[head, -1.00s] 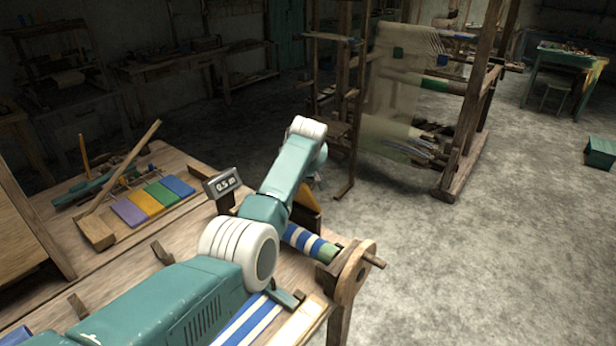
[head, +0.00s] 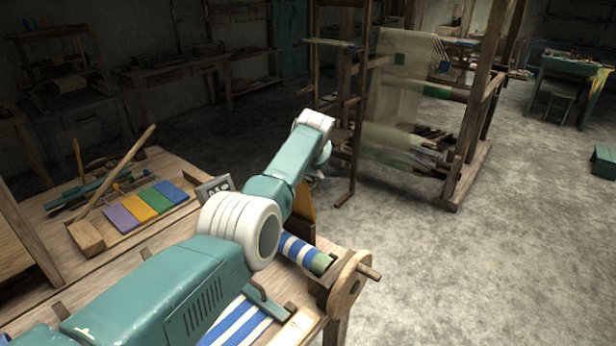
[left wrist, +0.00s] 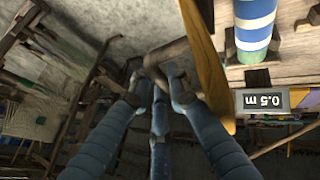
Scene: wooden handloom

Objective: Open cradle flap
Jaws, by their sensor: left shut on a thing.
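An ochre panel, which looks like the cradle flap, stands upright at the far edge of the bench in the head view (head: 306,213). It also shows edge-on in the left wrist view (left wrist: 205,65). My left gripper (left wrist: 160,84) has its blue-teal fingers closed around a brown wooden handle (left wrist: 165,52) beside the panel. Whether the handle joins the panel is unclear. In the head view my own arm mostly hides this gripper. A blue-and-white striped cloth roll (head: 300,250) lies near the panel. My right gripper is not in view.
A small display (left wrist: 272,101) reads 0.5 m close to the panel. A wooden wheel with a peg (head: 346,283) stands at the bench corner. Coloured blocks (head: 147,205) lie on the bench.

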